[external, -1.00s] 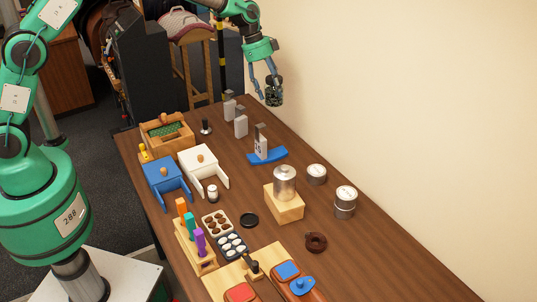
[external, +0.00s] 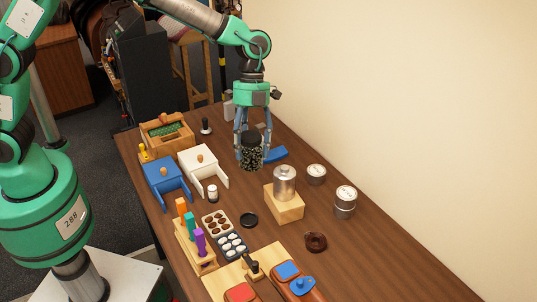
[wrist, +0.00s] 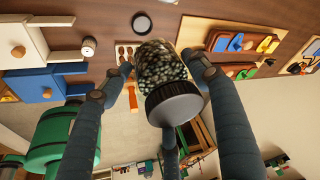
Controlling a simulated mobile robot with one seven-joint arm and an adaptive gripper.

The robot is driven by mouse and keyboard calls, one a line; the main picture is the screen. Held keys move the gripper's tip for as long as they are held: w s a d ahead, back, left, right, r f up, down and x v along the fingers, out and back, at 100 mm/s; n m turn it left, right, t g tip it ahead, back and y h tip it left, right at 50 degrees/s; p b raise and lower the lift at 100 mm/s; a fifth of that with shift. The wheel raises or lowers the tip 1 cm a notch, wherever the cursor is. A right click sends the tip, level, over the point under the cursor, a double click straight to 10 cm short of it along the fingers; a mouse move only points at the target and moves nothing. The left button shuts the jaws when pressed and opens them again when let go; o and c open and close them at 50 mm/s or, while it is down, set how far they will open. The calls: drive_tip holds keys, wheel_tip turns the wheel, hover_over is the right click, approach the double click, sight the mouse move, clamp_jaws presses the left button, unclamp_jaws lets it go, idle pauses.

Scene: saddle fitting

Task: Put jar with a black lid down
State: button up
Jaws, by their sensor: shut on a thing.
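The jar with a black lid (external: 250,155) is clear and filled with small dark and pale pieces. It hangs upright in my gripper (external: 250,140), which is shut on it from above. It appears to be held above the table, behind the wooden block, though its exact height is hard to tell. In the wrist view the jar (wrist: 160,66) sits between the fingers of my gripper (wrist: 165,75), its black lid toward the camera. The wooden table (external: 370,260) lies below.
A metal canister (external: 284,180) stands on a wooden block (external: 290,208). Round tins (external: 345,203) stand to the right. White (external: 202,163) and blue (external: 165,178) drawer boxes are to the left. A blue curved piece (external: 275,154) is behind the jar. Bare table lies front right.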

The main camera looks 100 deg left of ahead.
sight(245, 153)
drive_tip(key=d, duration=0.2)
drive_tip(key=d+m, duration=0.1)
drive_tip(key=shift+s+r+g, duration=0.1)
drive_tip(key=shift+s+g, duration=0.2)
wheel_tip(245, 153, down, 11)
drive_tip(key=shift+a, duration=0.1)
wheel_tip(245, 153, down, 6)
idle(0.5)
drive_tip(key=shift+f+b, duration=0.35)
drive_tip(key=shift+f, duration=1.65)
drive_tip(key=shift+f, duration=0.1)
